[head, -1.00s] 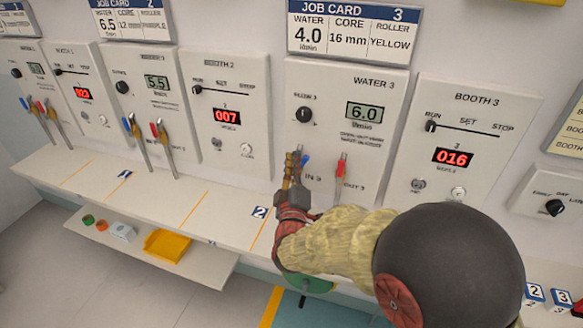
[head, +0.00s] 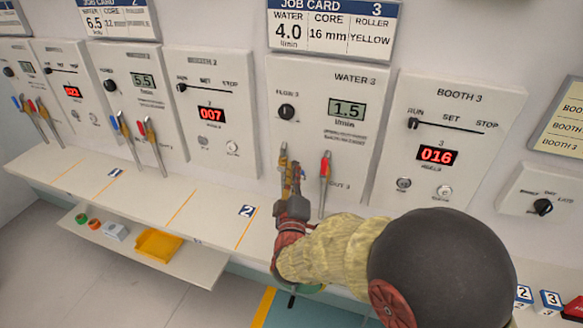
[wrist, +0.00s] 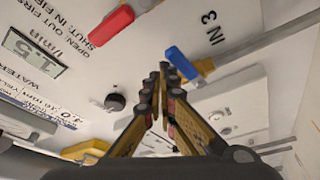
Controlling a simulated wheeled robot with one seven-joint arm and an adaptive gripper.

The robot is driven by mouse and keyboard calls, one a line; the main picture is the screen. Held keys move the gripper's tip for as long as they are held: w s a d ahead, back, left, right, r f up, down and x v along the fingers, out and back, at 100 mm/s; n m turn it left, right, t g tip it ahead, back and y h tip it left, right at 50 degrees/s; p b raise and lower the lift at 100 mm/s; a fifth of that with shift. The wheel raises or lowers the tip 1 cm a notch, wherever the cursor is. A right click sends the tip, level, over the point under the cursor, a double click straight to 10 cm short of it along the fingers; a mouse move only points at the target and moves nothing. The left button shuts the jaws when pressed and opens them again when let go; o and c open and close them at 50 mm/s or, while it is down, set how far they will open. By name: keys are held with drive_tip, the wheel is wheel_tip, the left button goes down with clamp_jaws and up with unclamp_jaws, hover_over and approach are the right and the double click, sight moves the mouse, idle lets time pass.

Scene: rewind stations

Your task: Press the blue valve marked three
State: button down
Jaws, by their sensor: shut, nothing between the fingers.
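The blue valve handle (wrist: 182,63) shows in the wrist view beside the IN 3 mark, just right of my fingertips. In the head view my gripper hides it. My gripper (wrist: 163,76) is shut and empty, its fingers together close to the blue handle; I cannot tell whether they touch. In the head view my gripper (head: 288,168) is in front of the lower left of the WATER 3 panel (head: 285,80). The red OUT 3 valve (head: 325,166) stands to its right, and also shows in the wrist view (wrist: 112,27).
The WATER 3 display (head: 347,108) reads 1.5, and the job card (head: 333,24) above says water 4.0. The FLOW 3 knob (head: 286,112) is above my gripper. The BOOTH 3 panel (head: 462,90) is to the right. A white ledge (head: 180,205) runs below.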

drive_tip(key=shift+d+f, duration=0.2)
drive_tip(key=shift+f, duration=0.2)
drive_tip(key=shift+s+f, duration=0.1)
drive_tip(key=shift+f, duration=0.05)
idle(0.4)
drive_tip(key=shift+d, duration=0.1)
